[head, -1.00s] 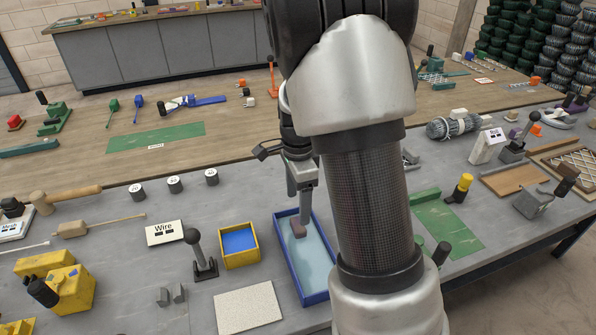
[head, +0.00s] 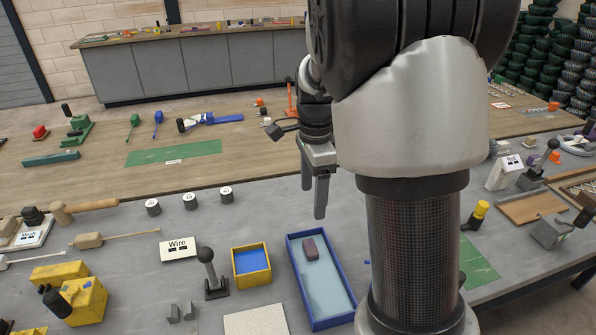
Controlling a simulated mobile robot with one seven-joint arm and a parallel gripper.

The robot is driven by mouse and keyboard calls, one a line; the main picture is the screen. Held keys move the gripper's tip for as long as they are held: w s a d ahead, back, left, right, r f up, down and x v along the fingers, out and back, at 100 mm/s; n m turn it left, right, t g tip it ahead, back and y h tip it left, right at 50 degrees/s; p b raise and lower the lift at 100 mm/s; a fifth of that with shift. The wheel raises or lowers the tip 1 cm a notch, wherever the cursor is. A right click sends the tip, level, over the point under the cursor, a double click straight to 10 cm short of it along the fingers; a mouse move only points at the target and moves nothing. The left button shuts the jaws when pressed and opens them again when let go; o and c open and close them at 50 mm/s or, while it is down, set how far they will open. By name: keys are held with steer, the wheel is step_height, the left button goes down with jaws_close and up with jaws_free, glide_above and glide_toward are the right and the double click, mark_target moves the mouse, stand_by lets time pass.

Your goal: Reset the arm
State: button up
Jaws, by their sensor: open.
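My gripper (head: 314,198) hangs open and empty in the head view, fingers pointing down. It appears above the far end of the blue-rimmed tray (head: 347,303). A small dark brownish block (head: 310,248) lies in that tray on its pale blue floor, below the fingers and apart from them. My arm covers the middle right of the view and hides part of the bench there.
A yellow box with a blue inside (head: 251,281), a black-knobbed lever (head: 208,268) and a "Wire" sign (head: 178,248) stand left of the tray. Several weights (head: 190,201) sit behind. A yellow device (head: 84,298) is at the lower left. A green mat (head: 172,154) lies farther back.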

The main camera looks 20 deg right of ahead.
steer(key=s+a+r+n+t+p, duration=0.2)
steer(key=s+r+n, duration=0.5)
steer(key=s+n, duration=0.2)
steer(key=s+a+r+n+t+p, duration=0.2)
steer(key=s+r+n+t, duration=0.1)
steer(key=s+r+n, duration=0.5)
steer(key=shift+s+a+r+n+t, duration=0.3)
steer(key=shift+s+n, duration=0.2)
steer(key=shift+s, duration=0.75)
